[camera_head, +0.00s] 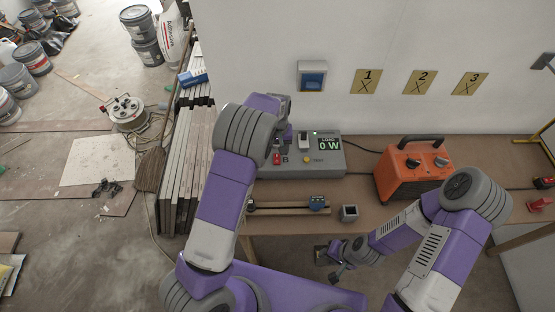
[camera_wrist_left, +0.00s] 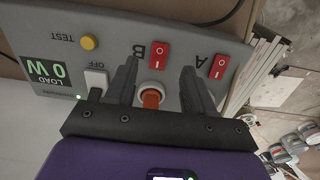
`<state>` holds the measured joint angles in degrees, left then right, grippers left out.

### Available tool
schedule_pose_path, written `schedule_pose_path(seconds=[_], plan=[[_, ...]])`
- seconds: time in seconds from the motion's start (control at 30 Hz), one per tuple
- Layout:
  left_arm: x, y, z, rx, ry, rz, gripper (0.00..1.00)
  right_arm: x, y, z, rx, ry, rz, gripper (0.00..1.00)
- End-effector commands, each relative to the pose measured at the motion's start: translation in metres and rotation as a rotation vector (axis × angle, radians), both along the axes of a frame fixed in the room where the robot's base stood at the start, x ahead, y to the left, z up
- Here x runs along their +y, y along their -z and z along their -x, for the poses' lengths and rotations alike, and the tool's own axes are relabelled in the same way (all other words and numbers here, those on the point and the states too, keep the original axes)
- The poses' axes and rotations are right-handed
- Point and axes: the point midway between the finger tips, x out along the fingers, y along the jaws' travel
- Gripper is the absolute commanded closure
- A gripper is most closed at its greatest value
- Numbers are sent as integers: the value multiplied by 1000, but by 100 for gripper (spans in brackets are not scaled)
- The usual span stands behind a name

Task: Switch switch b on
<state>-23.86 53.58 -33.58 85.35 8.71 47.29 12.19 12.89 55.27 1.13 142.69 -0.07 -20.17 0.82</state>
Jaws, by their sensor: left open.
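The grey switch box (camera_head: 325,172) stands on the bench against the wall. Switch B is a red rocker (camera_head: 277,158) beside the letter B, and it also shows in the left wrist view (camera_wrist_left: 158,55). Which end of it is pressed in is unclear. My left gripper (camera_wrist_left: 158,73) is open over the box, its fingertips on either side of the lower end of switch B. Contact cannot be told. In the head view my left gripper (camera_head: 287,130) partly hides the box. My right gripper (camera_head: 340,264) is low before the bench, its jaws unclear.
The display (camera_head: 329,144) reads 0 W. An orange unit (camera_head: 408,180) stands to the right.

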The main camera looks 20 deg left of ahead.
Motion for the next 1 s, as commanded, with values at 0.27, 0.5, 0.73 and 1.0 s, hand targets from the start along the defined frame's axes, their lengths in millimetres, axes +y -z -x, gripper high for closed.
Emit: schedule_pose_path(seconds=[0.27, 0.5, 0.73, 1.0], plan=[[0, 45, 1, 3, 0, -1, 47, 0, 0, 0, 0, 0, 0, 65], [0, 64, 0, 1, -1, 0, 47, 0, 0, 0, 0, 0, 0, 65], [0, 65, 0, 1, -1, 0, 47, 0, 0, 0, 0, 0, 0, 65], [0, 64, 0, 0, -1, 0, 84, 0, 0, 0, 0, 0, 0, 65]])
